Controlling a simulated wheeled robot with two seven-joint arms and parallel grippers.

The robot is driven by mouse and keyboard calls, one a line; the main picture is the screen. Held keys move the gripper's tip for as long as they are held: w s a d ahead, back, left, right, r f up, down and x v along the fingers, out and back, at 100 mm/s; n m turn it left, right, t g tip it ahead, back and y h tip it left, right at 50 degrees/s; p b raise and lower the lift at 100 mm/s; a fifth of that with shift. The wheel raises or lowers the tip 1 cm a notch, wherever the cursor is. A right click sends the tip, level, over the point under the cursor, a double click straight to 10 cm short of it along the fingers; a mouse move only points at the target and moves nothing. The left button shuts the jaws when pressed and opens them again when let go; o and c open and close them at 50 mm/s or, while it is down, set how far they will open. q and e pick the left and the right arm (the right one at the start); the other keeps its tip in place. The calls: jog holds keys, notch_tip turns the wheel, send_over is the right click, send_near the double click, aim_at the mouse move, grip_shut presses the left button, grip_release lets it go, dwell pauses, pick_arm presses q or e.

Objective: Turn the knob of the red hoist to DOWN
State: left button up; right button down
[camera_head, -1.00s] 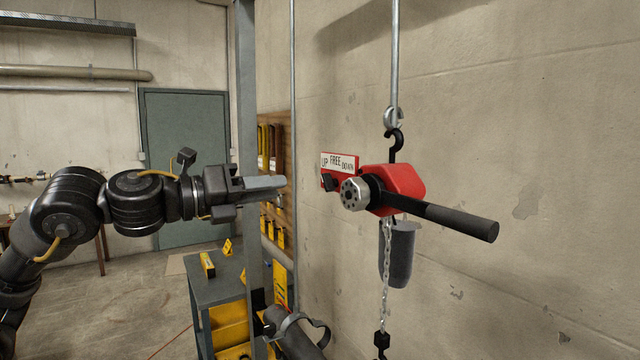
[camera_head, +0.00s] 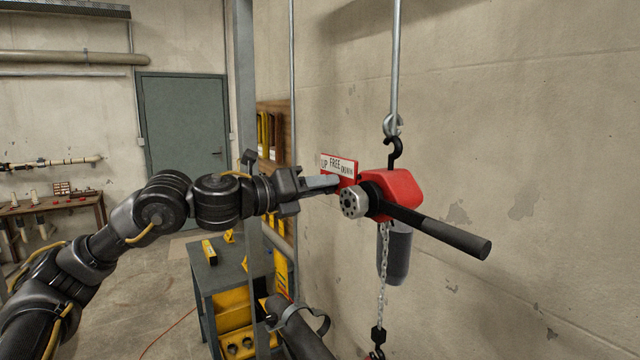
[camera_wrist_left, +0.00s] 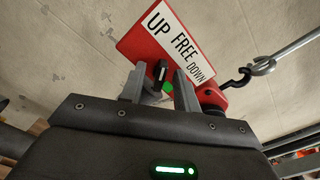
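The red hoist (camera_head: 402,190) hangs by a black hook in front of the wall, with a dark lever and a silver wheel. Its white label reads UP, FREE, DOWN (camera_head: 338,165). My left gripper (camera_head: 336,182) is at the hoist's left side, just below the label. In the left wrist view its two fingers (camera_wrist_left: 160,88) are apart, with the small black knob (camera_wrist_left: 161,71) between or just beyond their tips; contact cannot be told. In the head view the fingers hide the knob. Which word the knob points to is unclear. My right gripper is not in view.
A chain (camera_head: 382,285) hangs below the hoist beside a dark canister (camera_head: 395,256). A grey post (camera_head: 244,90) stands left of the hoist, behind my left arm. A workbench (camera_head: 215,272) with yellow parts is lower down. The wall right of the hoist is bare.

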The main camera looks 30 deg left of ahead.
pick_arm(q)
grip_shut()
jog(key=shift+s+d+m+b, duration=0.15)
jog(key=shift+m+b, duration=2)
jog(key=shift+m, duration=1.3)
jog(key=shift+d+m+b, duration=0.1)
jog(key=shift+m+b, duration=2)
jog(key=shift+m, duration=1.35)
